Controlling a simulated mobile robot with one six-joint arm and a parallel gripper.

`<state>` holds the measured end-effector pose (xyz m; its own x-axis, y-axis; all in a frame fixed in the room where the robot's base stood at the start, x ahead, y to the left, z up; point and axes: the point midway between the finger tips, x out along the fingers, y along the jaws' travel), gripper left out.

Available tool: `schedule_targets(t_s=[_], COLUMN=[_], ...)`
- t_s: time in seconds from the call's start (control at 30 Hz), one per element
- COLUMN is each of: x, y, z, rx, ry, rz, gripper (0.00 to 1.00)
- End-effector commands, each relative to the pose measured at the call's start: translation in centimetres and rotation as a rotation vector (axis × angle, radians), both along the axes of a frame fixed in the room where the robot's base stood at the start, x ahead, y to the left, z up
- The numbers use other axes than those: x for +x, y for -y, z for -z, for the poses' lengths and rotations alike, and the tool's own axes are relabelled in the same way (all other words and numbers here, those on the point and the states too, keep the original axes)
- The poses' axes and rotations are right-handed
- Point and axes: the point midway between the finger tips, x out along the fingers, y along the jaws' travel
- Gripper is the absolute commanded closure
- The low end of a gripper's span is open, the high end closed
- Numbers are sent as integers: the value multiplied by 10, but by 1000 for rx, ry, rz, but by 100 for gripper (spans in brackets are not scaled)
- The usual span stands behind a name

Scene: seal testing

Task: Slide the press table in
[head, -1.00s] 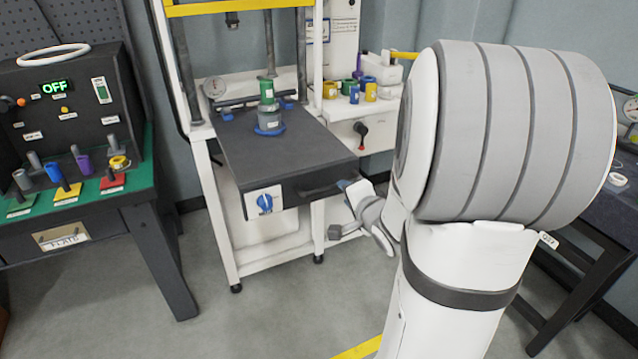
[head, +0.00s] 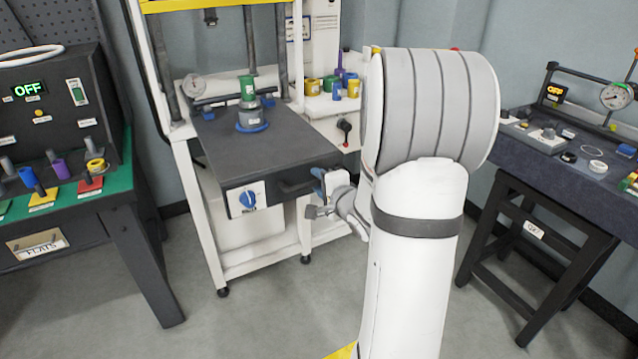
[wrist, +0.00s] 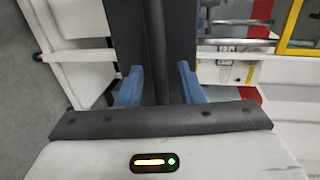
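The press table (head: 285,157) is a dark slab standing out from the front of the white press frame. A green and grey part with a blue ring (head: 252,118) stands on it. Its front face has a blue knob (head: 247,197) on a white plate and a dark bar handle (head: 296,186) at the right. My gripper (head: 322,184) is at the right end of this handle. In the wrist view, the blue fingers of my gripper (wrist: 159,85) are apart, on either side of the dark handle bar (wrist: 158,45), with a visible gap on the right.
A green-topped bench (head: 110,185) stands at the left and a dark test bench (head: 545,165) at the right. Colored cups (head: 330,85) stand on a white side cabinet behind the table. Grey floor is clear in front of the press.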

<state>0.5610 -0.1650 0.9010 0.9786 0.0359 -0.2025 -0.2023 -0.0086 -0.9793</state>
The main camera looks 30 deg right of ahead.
Motion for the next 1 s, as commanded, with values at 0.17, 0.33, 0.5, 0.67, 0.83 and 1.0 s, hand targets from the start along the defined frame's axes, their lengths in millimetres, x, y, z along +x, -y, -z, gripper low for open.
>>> schedule_targets(t_s=[0.17,0.33,0.5,0.67,0.83,1.0], x=[6,6,6,6,6,6], y=[0,0,1,1,1,1], z=[2,1,1,1,1,2], rx=[1,0,-1,-1,-1,0], ry=[-1,-1,-1,-1,-1,-1], rz=[1,2,3,3,3,2], gripper=[66,66,76,89,100,100])
